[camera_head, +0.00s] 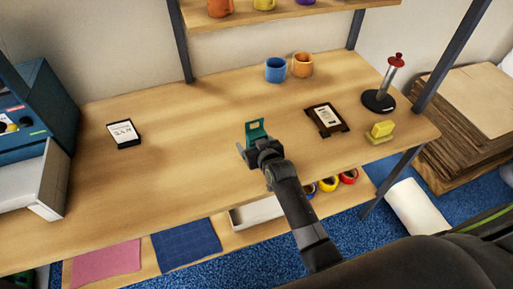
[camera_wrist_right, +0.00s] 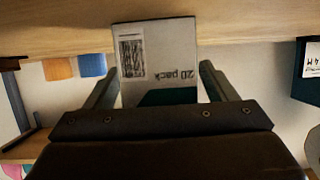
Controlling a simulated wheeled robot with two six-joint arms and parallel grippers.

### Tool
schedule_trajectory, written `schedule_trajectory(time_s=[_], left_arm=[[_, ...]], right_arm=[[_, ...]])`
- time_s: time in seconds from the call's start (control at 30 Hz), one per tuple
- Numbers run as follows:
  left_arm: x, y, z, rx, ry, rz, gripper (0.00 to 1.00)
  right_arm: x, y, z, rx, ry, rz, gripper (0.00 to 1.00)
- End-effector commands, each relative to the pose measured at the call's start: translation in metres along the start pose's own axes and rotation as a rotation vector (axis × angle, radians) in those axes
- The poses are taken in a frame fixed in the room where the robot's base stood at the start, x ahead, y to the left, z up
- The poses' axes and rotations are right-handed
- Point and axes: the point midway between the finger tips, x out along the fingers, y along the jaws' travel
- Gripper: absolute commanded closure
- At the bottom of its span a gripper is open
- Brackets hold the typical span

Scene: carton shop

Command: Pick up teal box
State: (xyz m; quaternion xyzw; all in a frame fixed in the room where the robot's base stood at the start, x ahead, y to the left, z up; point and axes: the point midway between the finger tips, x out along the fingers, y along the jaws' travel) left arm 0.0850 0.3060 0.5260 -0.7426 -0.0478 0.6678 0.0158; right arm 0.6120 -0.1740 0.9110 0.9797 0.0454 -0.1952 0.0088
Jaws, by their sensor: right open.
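The teal box (camera_head: 256,127) stands on the wooden table, just beyond my right gripper (camera_head: 256,146) in the head view. In the right wrist view the box (camera_wrist_right: 160,50) shows a pale face with a barcode and upside-down "20 pack" print, with a teal part below it. My right gripper (camera_wrist_right: 157,82) is open, one finger on each side of the box, with a gap visible at both sides. The lower part of the box in that view is hidden behind the gripper body. My left gripper is not in view.
On the table (camera_head: 190,160) are a small black-and-white box (camera_head: 124,134), a blue mug (camera_head: 275,70), an orange mug (camera_head: 302,65), a dark framed card (camera_head: 326,119), a yellow block (camera_head: 380,132) and a red-topped stand (camera_head: 379,98). A teal machine (camera_head: 40,100) stands at left. Shelf posts rise behind.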

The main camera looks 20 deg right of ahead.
Motion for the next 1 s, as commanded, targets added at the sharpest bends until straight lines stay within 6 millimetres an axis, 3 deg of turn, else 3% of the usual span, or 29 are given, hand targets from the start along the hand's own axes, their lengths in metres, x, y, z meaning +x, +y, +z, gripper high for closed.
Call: schedule_trajectory(time_s=[0.2, 0.57, 0.83, 1.0], left_arm=[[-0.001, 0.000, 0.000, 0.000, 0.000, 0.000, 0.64], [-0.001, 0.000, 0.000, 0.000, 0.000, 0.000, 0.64], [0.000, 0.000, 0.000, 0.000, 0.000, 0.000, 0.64], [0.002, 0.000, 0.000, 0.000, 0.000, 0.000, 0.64]], right_arm=[[0.000, 0.000, -0.001, 0.000, 0.000, 0.000, 0.24], [0.000, 0.000, 0.000, 0.000, 0.000, 0.000, 0.72], [-0.001, 0.000, -0.003, 0.000, 0.003, 0.000, 0.72], [-0.007, 0.000, -0.018, 0.000, 0.006, 0.000, 0.72]])
